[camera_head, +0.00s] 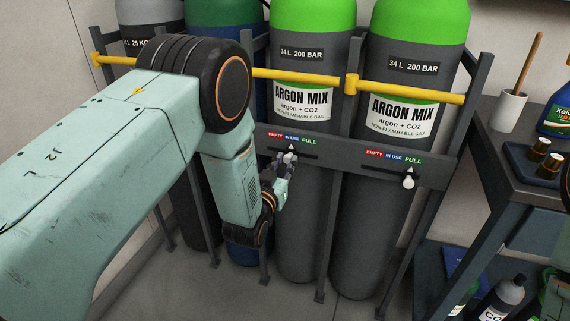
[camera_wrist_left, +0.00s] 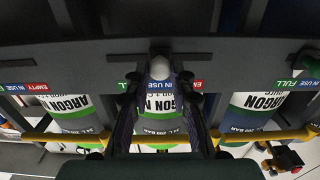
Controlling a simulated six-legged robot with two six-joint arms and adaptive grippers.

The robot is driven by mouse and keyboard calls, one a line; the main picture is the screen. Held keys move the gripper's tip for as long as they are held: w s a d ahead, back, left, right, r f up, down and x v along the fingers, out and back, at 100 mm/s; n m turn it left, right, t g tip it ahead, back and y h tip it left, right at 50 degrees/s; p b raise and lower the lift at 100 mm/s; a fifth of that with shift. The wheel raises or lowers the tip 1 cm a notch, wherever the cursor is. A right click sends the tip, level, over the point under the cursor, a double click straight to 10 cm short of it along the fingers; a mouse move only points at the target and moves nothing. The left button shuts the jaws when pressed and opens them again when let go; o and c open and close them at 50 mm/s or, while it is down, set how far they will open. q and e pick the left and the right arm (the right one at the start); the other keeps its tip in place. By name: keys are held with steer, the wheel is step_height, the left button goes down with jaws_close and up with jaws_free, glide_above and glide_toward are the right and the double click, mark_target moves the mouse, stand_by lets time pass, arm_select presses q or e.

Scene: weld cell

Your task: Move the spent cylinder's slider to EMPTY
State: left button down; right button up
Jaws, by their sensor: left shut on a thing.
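Two green-topped argon cylinders stand in the rack, a left one (camera_head: 304,214) and a right one (camera_head: 372,232). Each has an EMPTY, IN USE, FULL label strip on the rack rail. My left gripper (camera_head: 287,164) is at the left strip, shut on its slider (camera_head: 291,149), which sits below the IN USE mark. In the left wrist view the slider's pale knob (camera_wrist_left: 160,68) shows between the two fingers (camera_wrist_left: 160,100), in front of IN USE. The right cylinder's white slider (camera_head: 409,180) is below FULL. My right gripper is not in view.
Yellow bars (camera_head: 405,90) run across the cylinders. A grey and a dark green-topped cylinder (camera_head: 222,17) stand at the left, partly behind my left arm. A bench at the right holds a brush pot (camera_head: 508,110), a blue tray (camera_head: 530,160) and a bottle.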

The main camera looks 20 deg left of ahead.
mark_target(274, 148)
arm_select(q)
steer(key=a, duration=0.5)
steer(key=shift+w+d, duration=0.1)
steer(key=c, duration=1.2)
jaws_free()
steer(key=shift+o, duration=0.2)
steer(key=s, duration=1.2)
steer(key=shift+a, duration=0.2)
